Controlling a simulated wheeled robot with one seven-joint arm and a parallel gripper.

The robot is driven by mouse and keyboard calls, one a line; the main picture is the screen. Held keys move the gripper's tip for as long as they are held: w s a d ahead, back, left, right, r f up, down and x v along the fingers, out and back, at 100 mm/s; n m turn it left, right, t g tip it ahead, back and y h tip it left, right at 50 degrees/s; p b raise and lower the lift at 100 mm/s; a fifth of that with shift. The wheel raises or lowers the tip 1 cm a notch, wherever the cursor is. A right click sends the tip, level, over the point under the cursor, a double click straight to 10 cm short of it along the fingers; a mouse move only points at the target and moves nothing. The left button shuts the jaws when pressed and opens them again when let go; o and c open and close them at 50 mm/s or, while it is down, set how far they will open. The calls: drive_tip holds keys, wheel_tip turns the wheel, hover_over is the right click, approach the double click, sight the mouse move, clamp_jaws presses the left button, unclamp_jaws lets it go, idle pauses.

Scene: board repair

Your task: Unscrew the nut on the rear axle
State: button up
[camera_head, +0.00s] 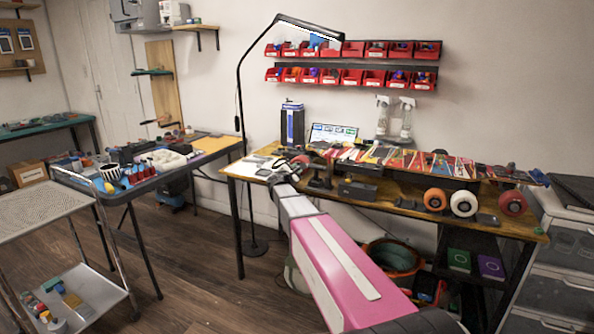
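My pink and white arm reaches from the lower right to the left part of the wooden workbench (395,208). My gripper (281,179) is small and dark at its far end, low over or beside the bench's left end. Its fingers cannot be made out, nor whether it holds anything. An orange-red wheel (301,160) shows just beyond the gripper. Several more wheels stand along the front right of the bench, among them an orange one (435,200), a white one (463,203) and a red one (513,203). The nut and the rear axle are too small or hidden to tell.
A lamp (240,110) rises behind the left end. Red bins (350,77) hang on the wall. A metal cart (45,207) stands left.

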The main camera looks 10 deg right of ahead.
drive_tip(key=shift+c, duration=0.3)
drive_tip(key=n, duration=0.4)
drive_tip(key=shift+n, duration=0.9)
drive_tip(key=n, duration=0.2)
drive_tip(key=shift+n, duration=0.4)
drive_tip(key=n, duration=0.2)
drive_tip(key=shift+n, duration=0.4)
